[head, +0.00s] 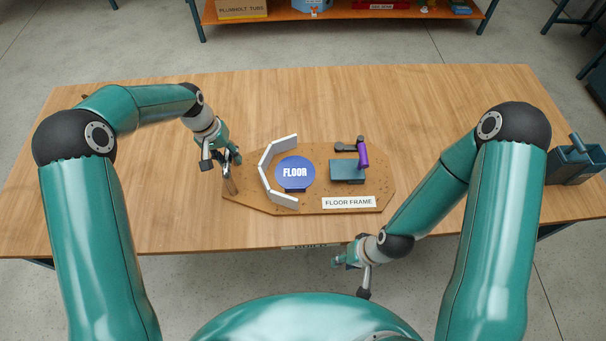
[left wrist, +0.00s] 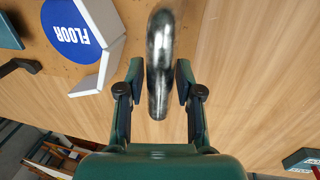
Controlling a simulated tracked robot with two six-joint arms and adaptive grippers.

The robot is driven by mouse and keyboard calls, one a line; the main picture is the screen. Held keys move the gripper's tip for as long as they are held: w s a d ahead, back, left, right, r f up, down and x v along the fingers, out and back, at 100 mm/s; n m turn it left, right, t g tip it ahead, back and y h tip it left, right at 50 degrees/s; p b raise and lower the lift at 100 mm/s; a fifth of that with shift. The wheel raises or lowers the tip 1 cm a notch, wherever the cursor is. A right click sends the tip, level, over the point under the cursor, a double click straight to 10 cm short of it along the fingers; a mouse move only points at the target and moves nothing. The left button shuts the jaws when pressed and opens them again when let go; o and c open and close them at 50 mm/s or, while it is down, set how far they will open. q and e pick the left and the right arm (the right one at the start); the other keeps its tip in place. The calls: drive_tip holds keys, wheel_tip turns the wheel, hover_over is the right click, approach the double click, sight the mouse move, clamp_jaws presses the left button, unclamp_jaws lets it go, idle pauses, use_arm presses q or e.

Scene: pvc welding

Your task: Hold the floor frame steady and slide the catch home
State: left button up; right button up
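The floor frame (head: 310,205) is a brown board on the table, with white angled walls, a blue FLOOR disc (head: 295,172) and a FLOOR FRAME label. On its right part sits a teal block (head: 347,171) with a purple-handled lever (head: 362,153), probably the catch. A metal handle (head: 230,184) stands at the board's left end. My left gripper (head: 227,160) is at this handle. In the left wrist view the handle (left wrist: 159,65) lies between the open fingers, with a narrow gap visible at the left. My right gripper (head: 350,262) is at the table's front edge, away from the frame; its fingers are too small to read.
The wooden table (head: 430,95) is clear behind and left of the frame. A dark teal bin (head: 575,162) stands at the right end. A shelf (head: 340,14) with boxes is beyond the table. A label (head: 310,246) is on the front edge.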

use_arm(q)
clamp_jaws()
drive_tip(key=shift+r, duration=0.1)
drive_tip(key=shift+w, duration=0.1)
drive_tip(key=shift+d, duration=0.15)
idle(0.3)
idle(0.8)
